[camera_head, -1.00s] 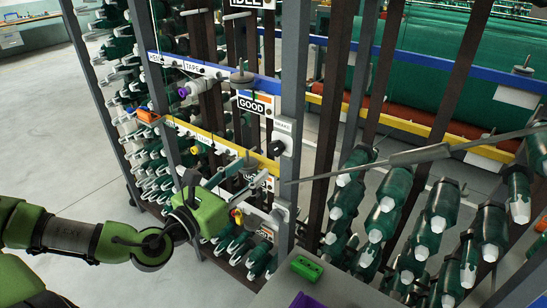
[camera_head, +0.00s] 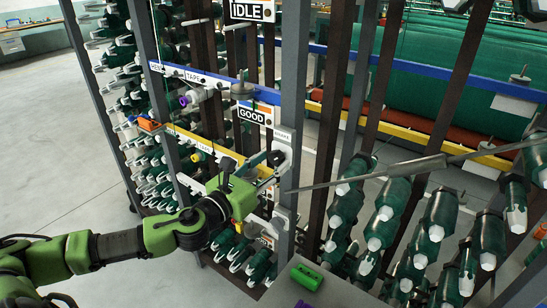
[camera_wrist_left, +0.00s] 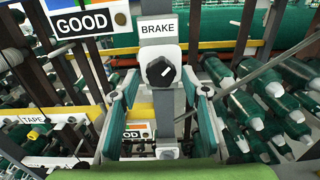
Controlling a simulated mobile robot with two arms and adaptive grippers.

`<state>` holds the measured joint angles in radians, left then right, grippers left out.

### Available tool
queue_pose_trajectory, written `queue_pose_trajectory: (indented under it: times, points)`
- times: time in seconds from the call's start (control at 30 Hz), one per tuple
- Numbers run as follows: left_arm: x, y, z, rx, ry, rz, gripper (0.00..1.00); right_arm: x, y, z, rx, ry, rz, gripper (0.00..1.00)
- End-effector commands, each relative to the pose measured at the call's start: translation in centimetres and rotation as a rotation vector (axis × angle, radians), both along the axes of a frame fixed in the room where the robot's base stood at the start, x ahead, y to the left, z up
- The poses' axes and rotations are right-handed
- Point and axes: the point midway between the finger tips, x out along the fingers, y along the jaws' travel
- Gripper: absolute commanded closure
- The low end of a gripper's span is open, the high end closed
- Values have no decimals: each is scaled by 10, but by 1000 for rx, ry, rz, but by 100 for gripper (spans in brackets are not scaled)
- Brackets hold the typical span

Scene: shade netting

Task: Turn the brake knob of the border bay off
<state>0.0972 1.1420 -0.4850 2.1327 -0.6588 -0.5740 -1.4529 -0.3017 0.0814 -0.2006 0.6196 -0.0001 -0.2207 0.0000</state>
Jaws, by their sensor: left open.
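A black brake knob (camera_wrist_left: 158,72) sits on a white plate under the BRAKE label (camera_wrist_left: 157,28) in the left wrist view. A pale mark shows on its face, tilted from upright. My left gripper (camera_wrist_left: 161,84) is open, its two green-backed fingers on either side of the knob, with gaps showing. I cannot tell if either finger touches it. In the head view my left gripper (camera_head: 272,167) is at the grey post below the BRAKE label (camera_head: 283,136) and largely hides the knob. My right gripper is not in view. No label reading border is legible.
A GOOD sign (camera_head: 252,115) and a blue rail (camera_head: 215,82) are left of the post. A long grey rod (camera_head: 420,166) slants right of it. Green spools (camera_head: 388,208) fill the right side.

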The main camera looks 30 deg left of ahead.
Motion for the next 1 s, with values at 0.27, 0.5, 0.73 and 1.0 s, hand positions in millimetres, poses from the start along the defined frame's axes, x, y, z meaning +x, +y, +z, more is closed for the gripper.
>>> queue_pose_trajectory:
  times: [0.27, 0.5, 0.73, 1.0]
  points:
    - [14, -3, 0, -1, 1, -2, 58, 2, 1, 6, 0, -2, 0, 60]
    - [15, -3, 0, -1, 1, -2, 58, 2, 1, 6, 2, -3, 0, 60]
    - [15, -3, 0, 0, 1, -2, 96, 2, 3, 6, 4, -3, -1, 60]
    - [15, -3, 0, -23, 4, -1, 96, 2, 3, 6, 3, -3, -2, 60]
